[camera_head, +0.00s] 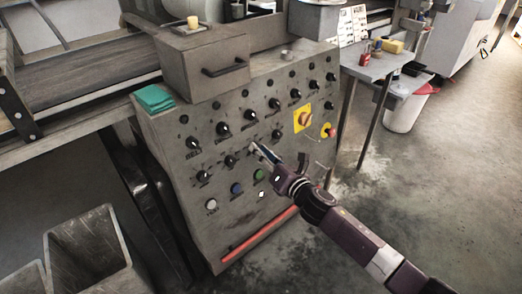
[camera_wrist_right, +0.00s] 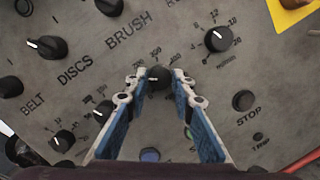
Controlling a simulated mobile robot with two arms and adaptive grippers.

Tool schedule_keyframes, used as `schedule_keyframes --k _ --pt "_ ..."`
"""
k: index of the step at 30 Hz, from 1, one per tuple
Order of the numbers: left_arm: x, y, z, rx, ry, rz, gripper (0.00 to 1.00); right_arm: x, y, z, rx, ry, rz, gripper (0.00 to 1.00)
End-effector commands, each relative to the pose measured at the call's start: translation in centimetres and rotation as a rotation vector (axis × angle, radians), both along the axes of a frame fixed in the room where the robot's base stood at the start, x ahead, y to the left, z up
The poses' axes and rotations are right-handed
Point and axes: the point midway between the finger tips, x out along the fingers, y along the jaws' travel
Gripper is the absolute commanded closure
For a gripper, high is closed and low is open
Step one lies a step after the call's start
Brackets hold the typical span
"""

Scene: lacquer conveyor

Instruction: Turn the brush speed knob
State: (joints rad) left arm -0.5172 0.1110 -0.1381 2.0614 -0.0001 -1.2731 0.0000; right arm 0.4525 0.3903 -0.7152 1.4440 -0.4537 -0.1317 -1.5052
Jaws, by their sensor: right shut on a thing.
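The brush speed knob (camera_wrist_right: 158,77) is a small black dial below the printed word BRUSH in the right wrist view, ringed by numbers. My right gripper (camera_wrist_right: 158,82) is shut on it, with one fingertip on each side. A white pointer mark shows on the knob's face. In the head view my right gripper (camera_head: 258,150) reaches the grey control panel (camera_head: 165,135) from the lower right and covers most of this knob. My left gripper is in neither view.
Other black knobs sit close by, such as the minutes knob (camera_wrist_right: 217,39) and the one under DISCS (camera_wrist_right: 102,110). A black STOP button (camera_wrist_right: 243,100) is at the right.

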Motion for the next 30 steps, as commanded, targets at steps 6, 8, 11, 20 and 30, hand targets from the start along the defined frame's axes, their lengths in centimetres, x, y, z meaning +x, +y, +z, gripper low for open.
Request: schedule_keyframes --k 6,8,11,20,30 --pt "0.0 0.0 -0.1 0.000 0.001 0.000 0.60 0.0 0.0 -0.2 0.000 0.003 -0.001 1.00" --pt "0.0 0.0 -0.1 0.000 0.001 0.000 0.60 0.0 0.0 -0.2 0.000 0.003 -0.001 1.00" --pt "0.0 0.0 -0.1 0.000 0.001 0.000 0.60 0.0 0.0 -0.2 0.000 0.003 -0.001 0.74" --pt "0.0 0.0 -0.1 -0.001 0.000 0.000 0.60 0.0 0.0 -0.1 -0.001 0.001 0.000 0.60" --pt "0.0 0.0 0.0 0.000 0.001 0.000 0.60 -1.8 -0.9 0.0 -0.002 0.001 0.001 0.60"
